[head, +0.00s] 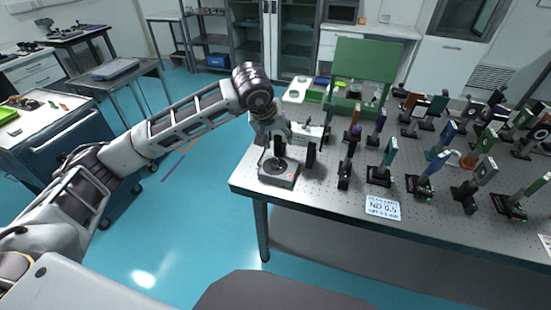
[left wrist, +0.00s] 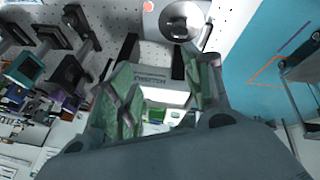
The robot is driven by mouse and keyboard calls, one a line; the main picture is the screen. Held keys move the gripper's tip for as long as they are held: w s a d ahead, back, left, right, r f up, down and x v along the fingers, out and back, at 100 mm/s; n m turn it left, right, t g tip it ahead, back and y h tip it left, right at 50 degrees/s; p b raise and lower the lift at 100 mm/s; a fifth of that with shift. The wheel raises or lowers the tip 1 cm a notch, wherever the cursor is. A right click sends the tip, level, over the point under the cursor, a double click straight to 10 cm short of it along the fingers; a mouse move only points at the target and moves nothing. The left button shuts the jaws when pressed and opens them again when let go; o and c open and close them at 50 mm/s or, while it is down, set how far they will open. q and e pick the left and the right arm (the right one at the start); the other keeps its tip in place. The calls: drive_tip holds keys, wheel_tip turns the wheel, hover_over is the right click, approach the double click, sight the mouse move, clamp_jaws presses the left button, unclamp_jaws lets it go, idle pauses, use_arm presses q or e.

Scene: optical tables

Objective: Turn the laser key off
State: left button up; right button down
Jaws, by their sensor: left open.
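The laser key box (head: 278,174) is a small grey box with a round dark key switch on top, at the near left corner of the optical table. In the left wrist view the key switch (left wrist: 181,22) shows at the top, with an orange-red button (left wrist: 148,7) beside it. My left gripper (head: 295,152) is open and empty, reaching down just behind the box. In the left wrist view its two fingertips (left wrist: 153,58) are apart, below the key switch in the picture. I cannot tell which position the key is in. My right gripper is not in view.
A white labelled box (head: 309,134) stands just behind my left gripper. Several post-mounted optics (head: 382,172) fill the perforated table (head: 323,196) to the right. A white sign (head: 382,207) is at the front edge. Open blue floor (head: 170,240) lies left of the table.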

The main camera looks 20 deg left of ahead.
use_arm(q)
drive_tip(key=shift+s+a+f+m+g+y, duration=0.1)
drive_tip(key=shift+s+a+m+g+y, duration=0.2)
drive_tip(key=shift+m, duration=0.4)
drive_tip(key=shift+s+a+f+m+t+y, duration=0.15)
drive_tip(key=shift+a+m, duration=0.3)
drive_tip(key=shift+m, duration=0.25)
drive_tip(key=shift+s+a+f+m+g+y, duration=0.15)
drive_tip(key=shift+a+m+g, duration=0.15)
drive_tip(key=shift+m, duration=0.4)
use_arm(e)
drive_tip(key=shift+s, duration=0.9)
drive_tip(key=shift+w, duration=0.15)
